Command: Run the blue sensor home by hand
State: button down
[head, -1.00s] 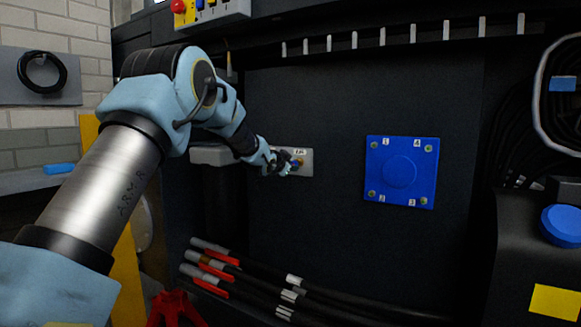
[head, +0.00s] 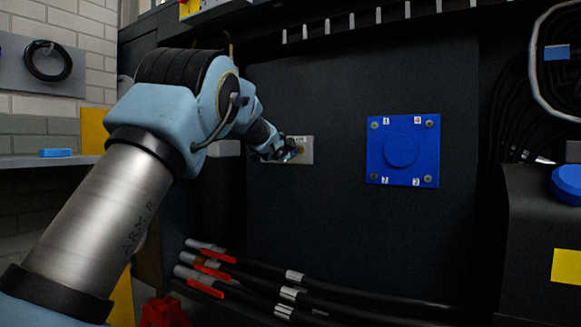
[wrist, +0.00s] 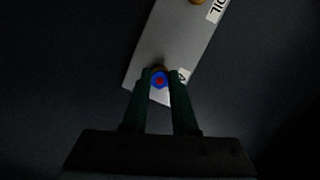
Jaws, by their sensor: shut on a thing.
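The blue sensor (wrist: 159,81) shows in the wrist view between my two fingertips, with a small red centre. My gripper (wrist: 160,76) is shut on it. The sensor is at the lower end of a grey plate (wrist: 178,45), at an orange-brown ring. How deep it sits in the ring cannot be told. In the head view my gripper (head: 287,152) is at the same grey plate (head: 306,150) on the dark panel, and hides most of the sensor. A second brass-coloured fitting (wrist: 196,2) is at the plate's upper part, beside a label.
A blue square cover (head: 403,150) with numbered corner bolts is on the panel to the right. Black cables with red tags (head: 206,288) run along the bottom. A dark housing with a blue cap (head: 567,184) stands at far right. The panel between plate and cover is clear.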

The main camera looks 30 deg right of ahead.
jog(key=m+b, duration=0.3)
jog(key=b, duration=0.1)
jog(key=m+t+h+b, duration=0.1)
jog(key=m+b, duration=0.2)
jog(key=b, duration=0.2)
jog(key=m+h+b, duration=0.1)
jog(key=m+b, duration=0.2)
jog(key=b, duration=0.2)
jog(key=shift+f+m+t, duration=0.3)
jog(key=shift+f, duration=0.05)
jog(key=c, duration=1.1)
grip_release()
jog(key=shift+r+m, duration=0.4)
jog(key=shift+c, duration=0.2)
jog(key=shift+o, duration=0.8)
jog(key=shift+r, duration=0.1)
jog(key=o, duration=0.4)
jog(key=shift+c, duration=0.2)
jog(key=shift+s+a+b, duration=0.4)
jog(key=shift+a+b, duration=0.15)
jog(key=shift+a, duration=0.15)
jog(key=shift+s+a+b, duration=0.35)
jog(key=shift+a+b, duration=0.2)
jog(key=shift+a, duration=0.2)
jog(key=shift+s+a+b, duration=0.4)
jog(key=shift+a+b, duration=0.15)
jog(key=shift+a, duration=0.15)
